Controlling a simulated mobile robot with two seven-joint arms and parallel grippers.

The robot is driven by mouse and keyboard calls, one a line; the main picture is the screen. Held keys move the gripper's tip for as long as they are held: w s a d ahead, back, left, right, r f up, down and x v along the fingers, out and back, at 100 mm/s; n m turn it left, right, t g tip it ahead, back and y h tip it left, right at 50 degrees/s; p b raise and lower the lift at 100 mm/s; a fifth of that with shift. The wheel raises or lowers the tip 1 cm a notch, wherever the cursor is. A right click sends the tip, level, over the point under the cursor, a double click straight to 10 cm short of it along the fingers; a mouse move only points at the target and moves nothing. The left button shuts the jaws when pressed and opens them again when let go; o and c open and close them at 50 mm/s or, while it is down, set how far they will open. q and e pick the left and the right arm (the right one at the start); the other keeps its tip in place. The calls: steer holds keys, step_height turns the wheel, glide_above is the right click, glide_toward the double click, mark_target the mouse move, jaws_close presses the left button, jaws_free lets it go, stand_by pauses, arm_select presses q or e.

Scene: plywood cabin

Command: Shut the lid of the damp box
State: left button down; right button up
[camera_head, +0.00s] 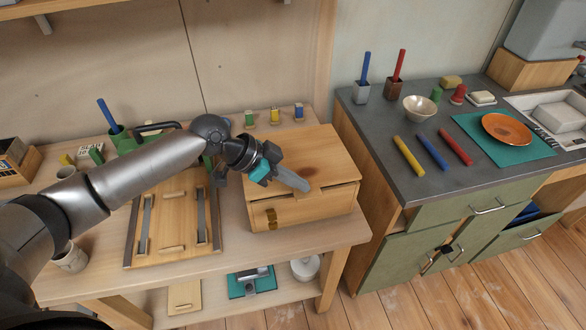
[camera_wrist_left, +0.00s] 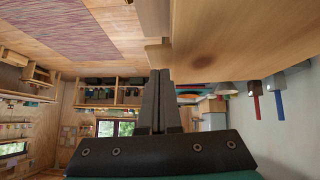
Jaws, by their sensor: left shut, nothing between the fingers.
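In the left wrist view the shut fingers (camera_wrist_left: 160,85) point toward a wooden surface, probably the lid (camera_wrist_left: 235,40). My right gripper is not in view.
A wooden board with metal rails (camera_head: 172,225) lies left of the box. Several small coloured blocks (camera_head: 274,115) stand behind it. A grey-topped counter (camera_head: 390,165) with a bowl (camera_head: 419,108) and an orange plate (camera_head: 506,129) is to the right.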

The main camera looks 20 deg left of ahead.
mark_target(300, 196)
arm_select(q)
steer(key=shift+f, duration=0.3)
steer(key=shift+s+d+f+b, duration=0.1)
steer(key=shift+f+b, duration=0.2)
steer(key=shift+f, duration=0.35)
steer(key=shift+s+d+f+b, duration=0.1)
steer(key=shift+f+b, duration=0.2)
steer(key=shift+f, duration=0.3)
steer(key=shift+s+f, duration=0.1)
steer(key=shift+s, duration=0.05)
